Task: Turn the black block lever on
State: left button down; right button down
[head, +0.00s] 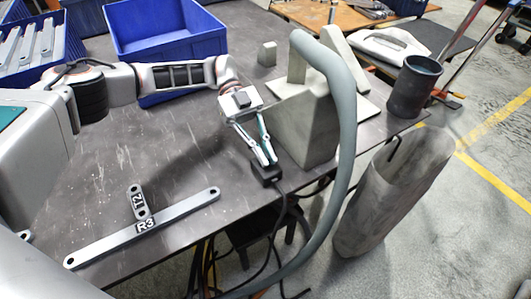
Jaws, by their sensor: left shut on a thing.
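A small black block (265,173) lies near the right edge of the dark table, with a black cable leading away from it. My left gripper (268,160) reaches down from above, and its fingertips are closed at the top of the block. The lever itself is too small and covered by the fingertips, so I cannot tell its position. My right gripper does not show.
A grey machine body (305,125) with a thick grey hose (346,130) stands close right of the block. Flat metal bars, R3 (175,213) and T2 (137,201), lie at the front. A blue bin (165,50) stands behind. The mid-left table is clear.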

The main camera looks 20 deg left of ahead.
pick_arm(q)
jog(key=c, duration=2.2)
grip_release()
jog(key=shift+s+d+f, duration=0.1)
jog(key=shift+v, duration=3.85)
